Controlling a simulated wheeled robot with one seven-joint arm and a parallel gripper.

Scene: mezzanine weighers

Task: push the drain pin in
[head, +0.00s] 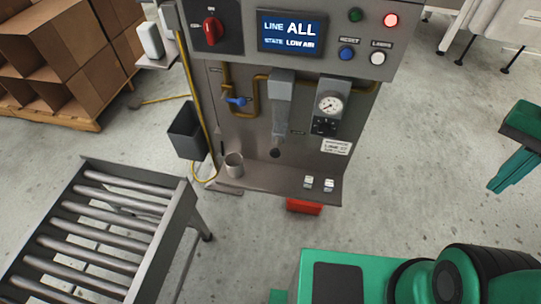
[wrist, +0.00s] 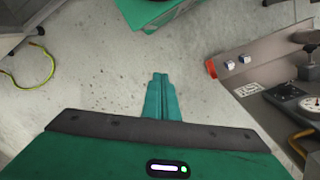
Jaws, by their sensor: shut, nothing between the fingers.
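The filter unit (head: 281,88) hangs on the grey machine panel in the head view, with a greyish bowl (head: 279,125) below it. A small dark round spot (head: 275,153) shows just under the bowl; I cannot tell whether it is the drain pin or a mark on the panel. My gripper (head: 495,188) is at the right edge of the head view, well apart from the machine. In the wrist view its teal fingers (wrist: 160,78) are together and empty above bare floor. The filter bowl is not clear in the wrist view.
A shelf (head: 265,181) below the panel holds a cup (head: 234,165) and two small blocks. A gauge (head: 330,105) and a blue valve handle (head: 237,101) flank the filter. The screen (head: 291,31) reads LOW AIR.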

